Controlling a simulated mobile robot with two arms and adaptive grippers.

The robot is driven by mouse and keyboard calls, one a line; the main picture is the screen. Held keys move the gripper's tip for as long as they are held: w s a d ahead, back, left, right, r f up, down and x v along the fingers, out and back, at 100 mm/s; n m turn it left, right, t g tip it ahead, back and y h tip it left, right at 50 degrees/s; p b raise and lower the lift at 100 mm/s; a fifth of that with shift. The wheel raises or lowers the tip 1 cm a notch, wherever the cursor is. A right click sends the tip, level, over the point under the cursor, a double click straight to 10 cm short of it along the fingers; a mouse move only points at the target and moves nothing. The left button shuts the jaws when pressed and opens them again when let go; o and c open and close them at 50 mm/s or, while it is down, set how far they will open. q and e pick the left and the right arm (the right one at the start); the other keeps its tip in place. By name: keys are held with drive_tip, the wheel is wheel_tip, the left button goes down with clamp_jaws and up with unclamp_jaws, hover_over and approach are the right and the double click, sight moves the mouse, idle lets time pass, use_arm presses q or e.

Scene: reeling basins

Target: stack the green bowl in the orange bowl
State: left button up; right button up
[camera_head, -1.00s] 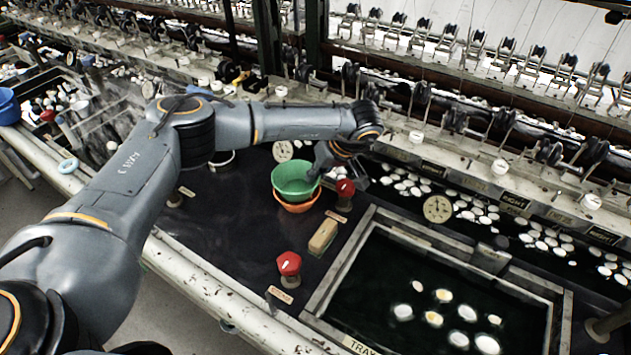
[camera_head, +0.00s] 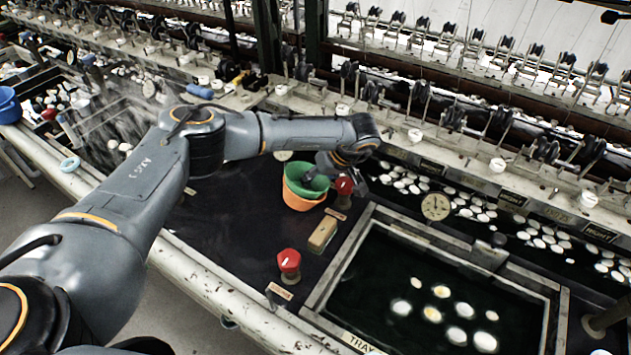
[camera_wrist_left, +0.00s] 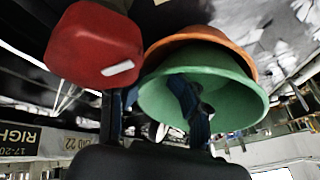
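The green bowl (camera_head: 295,183) sits tilted inside the orange bowl (camera_head: 303,203), whose front wall shows below it. Both stand on the dark counter. In the left wrist view the green bowl (camera_wrist_left: 232,105) fills the middle, with the orange bowl (camera_wrist_left: 205,36) showing behind its upper rim. My left gripper (camera_head: 318,179) is at the right side of the green bowl. Its fingers are spread across the near rim, one inside the bowl and one outside, with a gap between them. Whether either finger touches the bowl is unclear. My right gripper is not in view.
A red knob (camera_head: 344,186) stands close to the bowls' right side; it looms in the left wrist view (camera_wrist_left: 95,45). Another red knob (camera_head: 289,262) and a tan block (camera_head: 323,235) are nearer. A water basin (camera_head: 440,300) lies right. The counter left of the bowls is clear.

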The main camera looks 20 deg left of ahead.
use_arm(q)
drive_tip(key=shift+s+f, duration=0.25)
drive_tip(key=shift+f, duration=0.15)
drive_tip(key=shift+r, duration=0.2)
drive_tip(key=b+v, duration=0.2)
drive_tip(key=v, duration=1)
drive_tip(key=shift+w+b, duration=0.25)
drive_tip(key=shift+b, duration=0.15)
drive_tip(key=shift+a, duration=0.15)
